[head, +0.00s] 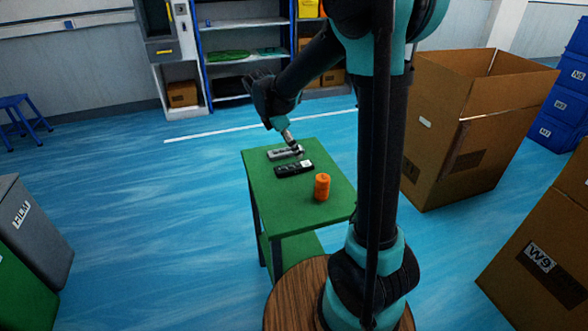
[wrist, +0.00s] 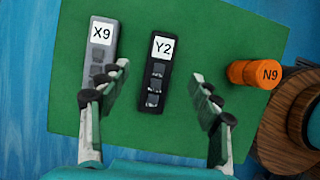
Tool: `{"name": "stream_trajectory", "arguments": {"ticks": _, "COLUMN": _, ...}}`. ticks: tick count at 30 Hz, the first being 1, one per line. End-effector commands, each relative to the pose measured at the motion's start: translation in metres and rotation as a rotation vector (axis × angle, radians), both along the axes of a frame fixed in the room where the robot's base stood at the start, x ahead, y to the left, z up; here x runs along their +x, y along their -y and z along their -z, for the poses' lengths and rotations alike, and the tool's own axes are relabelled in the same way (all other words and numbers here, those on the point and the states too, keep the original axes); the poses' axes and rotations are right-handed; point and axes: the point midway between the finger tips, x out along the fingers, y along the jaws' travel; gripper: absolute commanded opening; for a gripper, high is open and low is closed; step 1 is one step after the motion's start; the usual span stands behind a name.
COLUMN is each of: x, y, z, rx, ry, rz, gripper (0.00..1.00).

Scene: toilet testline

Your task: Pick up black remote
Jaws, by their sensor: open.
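The black remote (wrist: 154,86), with a white Y2 label at its far end, lies flat on the green table (wrist: 215,45). In the head view the black remote (head: 294,169) lies near the middle of the green tabletop (head: 318,150). My gripper (wrist: 157,85) is open above the table, its fingers on either side of the black remote in the wrist view, with nothing between them clearly held. In the head view my gripper (head: 296,148) is partly blurred against the remotes, and its exact height cannot be told.
A grey remote (wrist: 98,60) labelled X9 lies left of the black one, near the left finger. An orange cylinder (wrist: 254,73) labelled N9 stands to the right. Large cardboard boxes (head: 455,125) stand right of the table. Blue floor (head: 150,200) is open on the left.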

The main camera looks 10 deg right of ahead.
Motion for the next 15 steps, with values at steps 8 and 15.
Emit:
{"name": "stream_trajectory", "arguments": {"ticks": 8, "x": 0.002, "y": 0.010, "z": 0.024, "rx": 0.000, "ry": 0.000, "rz": 0.000, "gripper": 0.64}}
{"name": "stream_trajectory", "arguments": {"ticks": 15, "x": 0.004, "y": 0.020, "z": 0.051, "rx": 0.000, "ry": 0.000, "rz": 0.002, "gripper": 0.64}}
